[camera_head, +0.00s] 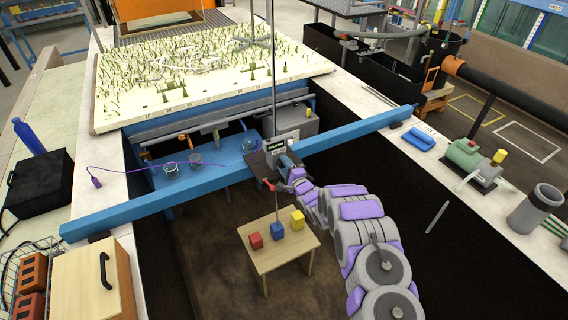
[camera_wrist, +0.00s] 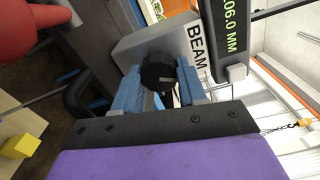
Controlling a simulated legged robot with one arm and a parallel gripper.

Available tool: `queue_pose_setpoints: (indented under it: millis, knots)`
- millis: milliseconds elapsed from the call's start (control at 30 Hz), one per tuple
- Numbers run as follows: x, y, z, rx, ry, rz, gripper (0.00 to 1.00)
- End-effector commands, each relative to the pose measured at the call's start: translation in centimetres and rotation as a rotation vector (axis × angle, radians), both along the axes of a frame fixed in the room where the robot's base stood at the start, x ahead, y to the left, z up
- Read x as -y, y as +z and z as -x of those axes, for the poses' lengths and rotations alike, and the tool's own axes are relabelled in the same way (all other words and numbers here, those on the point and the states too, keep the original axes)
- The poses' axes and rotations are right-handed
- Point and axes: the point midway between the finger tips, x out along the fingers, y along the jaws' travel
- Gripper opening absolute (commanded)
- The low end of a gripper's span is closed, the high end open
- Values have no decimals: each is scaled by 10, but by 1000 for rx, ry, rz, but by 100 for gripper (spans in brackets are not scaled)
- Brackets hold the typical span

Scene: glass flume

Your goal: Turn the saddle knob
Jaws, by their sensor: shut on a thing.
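The saddle knob (camera_wrist: 158,72) is a black, faceted knob on the grey block marked BEAM in the wrist view. My gripper (camera_wrist: 160,88) has its two blue fingers on either side of the knob and is shut on it. In the head view my gripper (camera_head: 284,174) reaches the saddle (camera_head: 280,148), a grey unit with a small display on the blue beam. The knob itself is too small to make out there. A green-lit display (camera_wrist: 234,55) beside the BEAM label shows a reading ending in 06.0 MM.
The long blue beam (camera_head: 150,205) spans the flume between pale side ledges. A thin vertical rod (camera_head: 274,70) passes through the saddle. Below, a small wooden table (camera_head: 265,258) bears red, blue and yellow cubes. A red part (camera_wrist: 50,30) sits close to my gripper. Glass beakers (camera_head: 172,172) stand behind the beam.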

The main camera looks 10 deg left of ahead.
Motion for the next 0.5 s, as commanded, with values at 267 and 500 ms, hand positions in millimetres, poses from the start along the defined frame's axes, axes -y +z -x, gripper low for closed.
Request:
queue_pose_setpoints:
  millis: [267, 500]
  knots:
    - [4, -5, 0, -71, -8, -91, 11]
    - [4, -6, 0, -91, -8, -116, 11]
